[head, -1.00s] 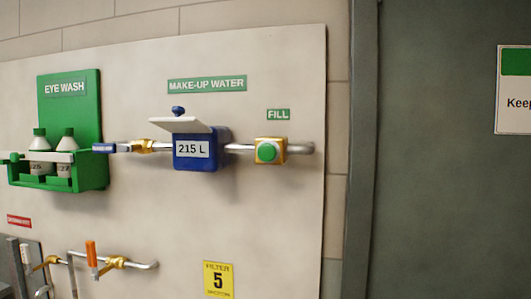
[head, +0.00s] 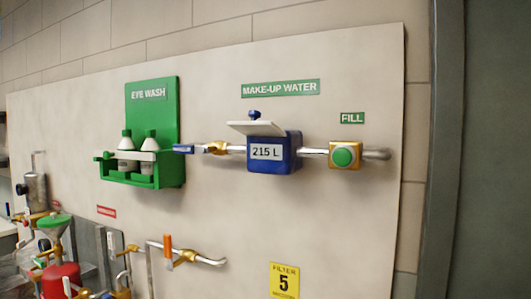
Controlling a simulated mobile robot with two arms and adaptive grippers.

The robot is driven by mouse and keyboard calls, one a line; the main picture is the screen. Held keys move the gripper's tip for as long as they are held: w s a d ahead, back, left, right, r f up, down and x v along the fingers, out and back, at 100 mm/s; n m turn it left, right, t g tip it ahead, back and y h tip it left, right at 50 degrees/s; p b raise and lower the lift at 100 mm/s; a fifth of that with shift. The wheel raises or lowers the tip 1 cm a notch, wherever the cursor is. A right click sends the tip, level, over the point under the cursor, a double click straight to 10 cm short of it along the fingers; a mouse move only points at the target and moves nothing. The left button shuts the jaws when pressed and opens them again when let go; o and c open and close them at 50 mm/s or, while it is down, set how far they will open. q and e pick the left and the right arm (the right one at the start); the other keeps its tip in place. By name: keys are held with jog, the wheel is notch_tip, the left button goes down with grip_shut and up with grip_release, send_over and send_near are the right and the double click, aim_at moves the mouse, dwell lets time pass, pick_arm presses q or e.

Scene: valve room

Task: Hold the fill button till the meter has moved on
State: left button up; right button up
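The green round fill button (head: 343,157) sits on a yellow square housing on the pipe, below the green FILL sign (head: 352,118). The blue water meter (head: 287,152) is to its left, under the MAKE-UP WATER sign (head: 280,88). Its white lid is raised and its display reads 215 L. Neither of my grippers shows in the head view, and nothing touches the button.
A green eye wash holder (head: 168,170) with two bottles hangs left of the meter. An orange-handled valve (head: 168,245) is on a pipe lower down. A red vessel with a green funnel (head: 55,226) stands at lower left. A dark door (head: 495,150) is at right.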

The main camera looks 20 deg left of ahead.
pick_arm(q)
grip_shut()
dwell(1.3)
